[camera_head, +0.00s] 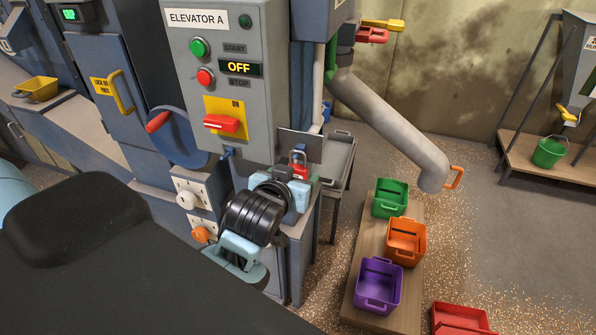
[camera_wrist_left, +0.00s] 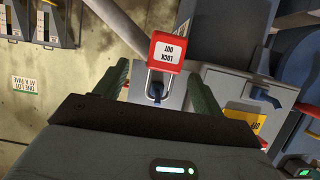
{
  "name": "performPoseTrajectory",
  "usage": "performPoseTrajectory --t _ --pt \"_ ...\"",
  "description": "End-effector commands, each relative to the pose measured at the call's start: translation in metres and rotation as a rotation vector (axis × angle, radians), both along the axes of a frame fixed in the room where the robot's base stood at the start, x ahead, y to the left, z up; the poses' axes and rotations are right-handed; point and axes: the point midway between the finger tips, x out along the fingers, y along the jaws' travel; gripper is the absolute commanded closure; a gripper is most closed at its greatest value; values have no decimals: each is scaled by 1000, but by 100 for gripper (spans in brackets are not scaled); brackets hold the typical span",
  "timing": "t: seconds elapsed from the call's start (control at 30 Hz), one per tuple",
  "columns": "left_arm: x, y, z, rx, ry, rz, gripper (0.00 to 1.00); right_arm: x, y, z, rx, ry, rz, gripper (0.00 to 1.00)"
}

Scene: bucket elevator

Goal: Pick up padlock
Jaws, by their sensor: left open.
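The padlock (camera_head: 300,171) is red with a metal shackle, in front of a small grey plate beside the elevator cabinet. In the left wrist view the padlock (camera_wrist_left: 168,52) shows its "LOCK OUT" label, and its shackle is by a blue peg (camera_wrist_left: 157,92). My left gripper (camera_wrist_left: 160,68) is open, with one dark green finger on each side of the padlock and visible gaps between. In the head view my left gripper (camera_head: 300,184) is right at the padlock, its fingertips partly hidden. My right gripper is not in view.
The Elevator A cabinet (camera_head: 215,80) stands close left of the padlock, with a red switch handle (camera_head: 222,123) on yellow. A grey chute pipe (camera_head: 395,125) slopes down at right. Green (camera_head: 390,197), orange (camera_head: 405,240) and purple (camera_head: 378,285) bins stand on a low bench.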

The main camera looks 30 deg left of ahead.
Motion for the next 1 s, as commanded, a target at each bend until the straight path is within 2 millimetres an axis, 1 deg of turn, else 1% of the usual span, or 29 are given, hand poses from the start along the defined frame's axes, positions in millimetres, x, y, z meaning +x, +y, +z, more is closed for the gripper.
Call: performPoseTrajectory --t 0.13,0.3,0.43,0.57,0.77,0.87,1.0 --pt "9 4 -3 1 -1 0 31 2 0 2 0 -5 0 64" --pt "28 14 -11 1 -1 0 31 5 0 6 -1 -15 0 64" --pt "40 16 -16 0 -1 -1 31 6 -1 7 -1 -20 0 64" --pt "45 17 -19 -1 -1 -1 31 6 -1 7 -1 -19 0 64" --pt "45 17 -20 -1 0 -1 31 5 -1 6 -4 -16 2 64" --pt "45 17 -20 0 0 -1 41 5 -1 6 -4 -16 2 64" --pt "45 17 -20 0 0 -1 60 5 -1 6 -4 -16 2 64"
